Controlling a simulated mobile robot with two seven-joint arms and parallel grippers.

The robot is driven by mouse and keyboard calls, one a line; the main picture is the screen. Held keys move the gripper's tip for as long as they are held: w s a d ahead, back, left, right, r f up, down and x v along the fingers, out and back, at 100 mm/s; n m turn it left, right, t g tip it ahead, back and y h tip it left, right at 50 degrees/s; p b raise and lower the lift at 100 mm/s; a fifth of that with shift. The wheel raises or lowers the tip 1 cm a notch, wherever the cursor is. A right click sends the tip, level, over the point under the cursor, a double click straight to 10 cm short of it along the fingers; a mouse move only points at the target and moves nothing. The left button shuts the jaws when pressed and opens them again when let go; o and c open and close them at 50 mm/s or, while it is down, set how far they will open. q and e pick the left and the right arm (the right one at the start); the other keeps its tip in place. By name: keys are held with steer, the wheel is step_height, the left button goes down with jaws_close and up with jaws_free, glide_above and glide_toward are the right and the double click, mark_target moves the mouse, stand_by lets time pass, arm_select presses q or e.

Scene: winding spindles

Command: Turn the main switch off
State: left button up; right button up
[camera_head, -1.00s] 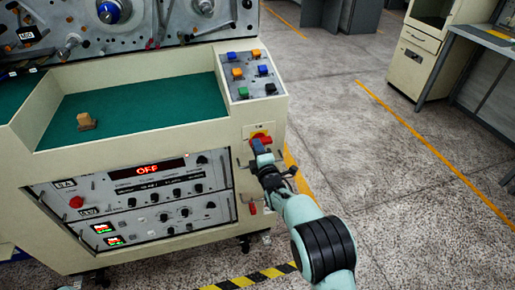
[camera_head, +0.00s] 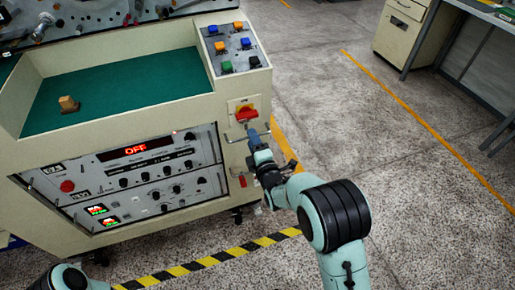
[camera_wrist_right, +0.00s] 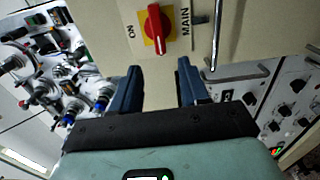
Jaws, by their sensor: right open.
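The main switch is a red knob (camera_head: 247,114) on a yellow plate, on the front of the cream cabinet. Its bar lies roughly level across the plate in the head view. In the right wrist view the red knob (camera_wrist_right: 154,29) stands between the labels "ON" and "MAIN". A red display (camera_head: 135,149) on the cabinet reads "OFF". My right gripper (camera_head: 252,134) is just below and in front of the knob, apart from it. Its two blue fingers (camera_wrist_right: 159,72) are open and empty. My left gripper is out of view; only part of that arm shows at lower left.
A button panel (camera_head: 229,54) with coloured buttons is above the switch. A metal handle (camera_wrist_right: 215,35) is beside the switch in the wrist view. A green tray (camera_head: 130,75) holds a small tan block (camera_head: 67,102). Open floor lies to the right.

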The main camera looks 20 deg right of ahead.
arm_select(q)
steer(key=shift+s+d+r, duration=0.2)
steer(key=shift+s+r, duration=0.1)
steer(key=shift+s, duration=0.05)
arm_select(e)
steer(key=s, duration=0.4)
steer(key=shift+d, duration=0.1)
